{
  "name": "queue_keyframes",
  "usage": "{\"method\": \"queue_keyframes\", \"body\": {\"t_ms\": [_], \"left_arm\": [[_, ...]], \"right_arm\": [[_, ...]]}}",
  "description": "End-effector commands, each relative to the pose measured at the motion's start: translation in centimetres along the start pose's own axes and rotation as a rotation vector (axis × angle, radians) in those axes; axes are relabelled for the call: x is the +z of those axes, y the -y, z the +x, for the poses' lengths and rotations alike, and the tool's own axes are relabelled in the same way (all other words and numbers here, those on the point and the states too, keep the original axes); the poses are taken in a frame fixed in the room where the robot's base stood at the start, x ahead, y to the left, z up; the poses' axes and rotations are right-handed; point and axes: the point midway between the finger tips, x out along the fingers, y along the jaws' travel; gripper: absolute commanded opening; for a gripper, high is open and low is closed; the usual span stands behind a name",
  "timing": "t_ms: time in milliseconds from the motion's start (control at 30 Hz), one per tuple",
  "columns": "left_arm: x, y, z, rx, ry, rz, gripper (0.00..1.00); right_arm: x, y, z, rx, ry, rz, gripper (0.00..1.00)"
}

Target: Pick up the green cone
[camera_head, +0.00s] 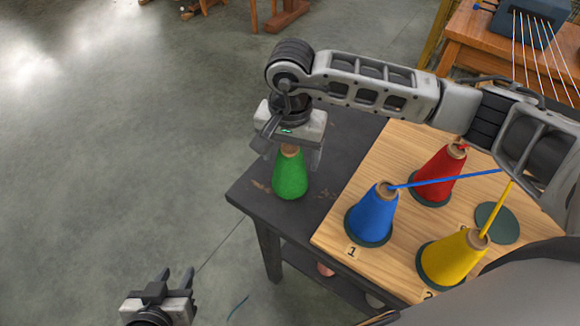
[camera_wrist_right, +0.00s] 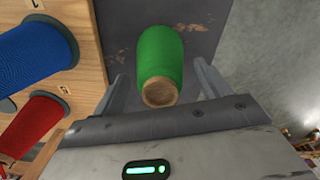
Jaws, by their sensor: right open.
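The green cone (camera_head: 290,177) stands upright on the dark table (camera_head: 258,199), near its left corner. My right gripper (camera_head: 290,160) is directly above it, pointing down, with its fingers at the height of the cone's tan top. In the right wrist view the green cone (camera_wrist_right: 160,55) lies between the two open fingers (camera_wrist_right: 160,92), with a gap on each side. My left gripper (camera_head: 165,280) is low at the bottom left, away from the table; its fingers are apart and nothing shows between them.
A wooden board (camera_head: 336,227) on the table holds blue (camera_head: 371,217), red (camera_head: 438,177) and yellow (camera_head: 452,260) cones with taut threads. An empty dark green disc (camera_head: 497,223) lies among them. A wooden bench (camera_head: 470,48) stands at the back right. Open floor lies left.

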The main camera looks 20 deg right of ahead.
Motion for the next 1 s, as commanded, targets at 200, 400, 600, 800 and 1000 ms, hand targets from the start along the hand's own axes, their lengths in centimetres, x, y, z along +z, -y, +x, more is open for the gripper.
{"method": "queue_keyframes", "body": {"t_ms": [200,400,600,800,1000], "left_arm": [[0.0,0.1,0.0,-0.001,-0.001,0.000,0.36],[-0.1,0.1,0.0,-0.001,-0.002,-0.001,0.36],[0.1,0.0,-0.2,0.000,0.002,-0.002,0.36],[0.3,0.0,-0.2,0.000,0.005,-0.003,0.36],[0.5,0.0,-0.1,0.001,0.005,-0.002,0.36]], "right_arm": [[0.0,0.0,0.0,-0.001,-0.001,0.000,0.70],[0.0,0.0,0.0,-0.001,0.000,0.000,0.14],[0.0,0.1,-0.1,-0.002,-0.001,0.000,0.08],[-0.1,0.1,-0.7,-0.004,-0.001,0.001,0.08],[-0.1,0.1,-3.3,-0.006,-0.005,0.000,0.08]]}}
